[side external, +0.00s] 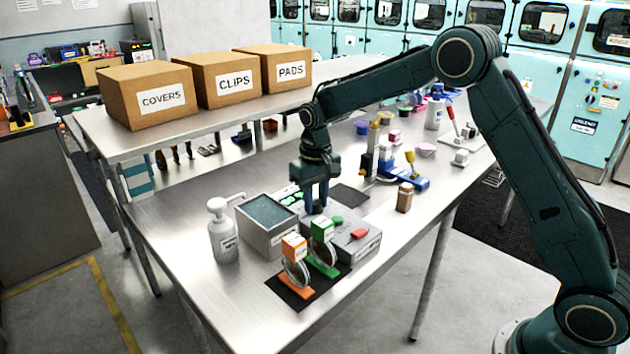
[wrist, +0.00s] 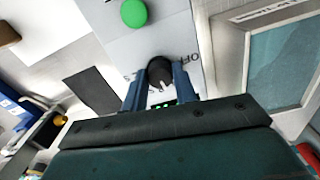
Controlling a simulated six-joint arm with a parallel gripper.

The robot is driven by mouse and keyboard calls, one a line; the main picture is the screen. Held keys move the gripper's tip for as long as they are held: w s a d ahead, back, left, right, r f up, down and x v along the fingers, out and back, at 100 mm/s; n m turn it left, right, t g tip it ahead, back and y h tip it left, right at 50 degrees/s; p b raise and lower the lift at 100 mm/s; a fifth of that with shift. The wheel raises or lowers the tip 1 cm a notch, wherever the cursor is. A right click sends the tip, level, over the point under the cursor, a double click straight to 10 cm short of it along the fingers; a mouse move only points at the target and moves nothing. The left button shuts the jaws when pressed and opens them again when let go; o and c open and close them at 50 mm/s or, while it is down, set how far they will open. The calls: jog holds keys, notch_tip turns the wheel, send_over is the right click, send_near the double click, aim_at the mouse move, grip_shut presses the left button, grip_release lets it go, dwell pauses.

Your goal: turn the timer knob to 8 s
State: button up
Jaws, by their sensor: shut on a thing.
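The timer knob (wrist: 160,73) is a round black dial with a pale pointer mark, on the top of a light grey timer box. My gripper (wrist: 160,88) is shut on the knob, with one blue finger on each side of it. Some dial lettering shows beside the knob, partly covered by the fingers; the setting cannot be read for sure. A green lit display shows just below the knob in the wrist view. In the side view my gripper (side external: 316,203) points down onto the timer box (side external: 358,248), and its fingers hide most of the knob.
A grey liquid-filled tank (side external: 268,238) stands close beside the box, with a pump bottle (side external: 222,232) beyond it. Labelled cartons (side external: 150,95) sit on the raised shelf. Small items crowd the bench behind.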

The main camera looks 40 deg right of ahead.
aim_at(316, 202)
jog(key=m, duration=0.3)
jog(key=shift+r+m, duration=0.1)
jog(key=shift+m, duration=2.1)
jog(key=o, duration=1)
notch_tip(316, 202, up, 14)
jog(key=shift+f, duration=0.1)
